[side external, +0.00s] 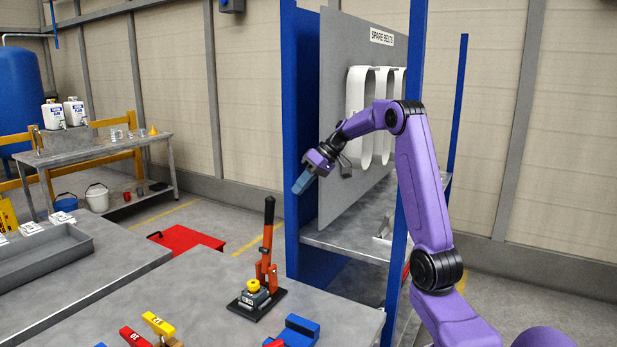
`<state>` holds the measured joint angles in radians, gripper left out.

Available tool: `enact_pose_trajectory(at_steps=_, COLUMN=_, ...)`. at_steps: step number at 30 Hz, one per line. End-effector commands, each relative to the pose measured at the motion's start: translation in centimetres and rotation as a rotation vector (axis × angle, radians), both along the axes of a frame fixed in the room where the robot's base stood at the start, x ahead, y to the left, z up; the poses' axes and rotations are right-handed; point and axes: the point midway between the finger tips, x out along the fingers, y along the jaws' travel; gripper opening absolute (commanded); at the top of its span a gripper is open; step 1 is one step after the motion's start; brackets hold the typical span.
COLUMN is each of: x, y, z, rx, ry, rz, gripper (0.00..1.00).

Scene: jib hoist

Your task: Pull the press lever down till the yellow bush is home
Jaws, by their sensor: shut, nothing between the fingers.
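A small press with an orange post (266,266) stands on a black base plate near the back edge of the grey workbench. Its lever (269,219), orange with a dark grip, points nearly straight up. The yellow bush (253,285) shows on top of a dark labelled block at the front of the press. How deep it sits cannot be told at this size. My gripper (301,184), with blue-grey fingers, is shut and empty. It appears up and to the right of the lever, in front of the blue rack post, apart from the press.
A blue rack (305,130) with white belts stands behind, close to my arm. Red and yellow tagged pieces (158,325) are at the front. Bare bench lies left of the press.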

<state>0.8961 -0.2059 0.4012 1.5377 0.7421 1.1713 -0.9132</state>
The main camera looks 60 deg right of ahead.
Motion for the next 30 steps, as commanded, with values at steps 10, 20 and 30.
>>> enact_pose_trajectory(at_steps=10, x=2.3, y=3.6, z=-2.6, rx=-0.002, ry=-0.001, rz=0.004, gripper=0.0)
enact_pose_trajectory(at_steps=20, x=2.6, y=5.4, z=-2.3, rx=-0.001, ry=0.001, rz=0.0, gripper=0.0)
enact_pose_trajectory(at_steps=30, x=2.6, y=5.5, z=-2.2, rx=-0.004, ry=0.001, rz=0.001, gripper=0.0)
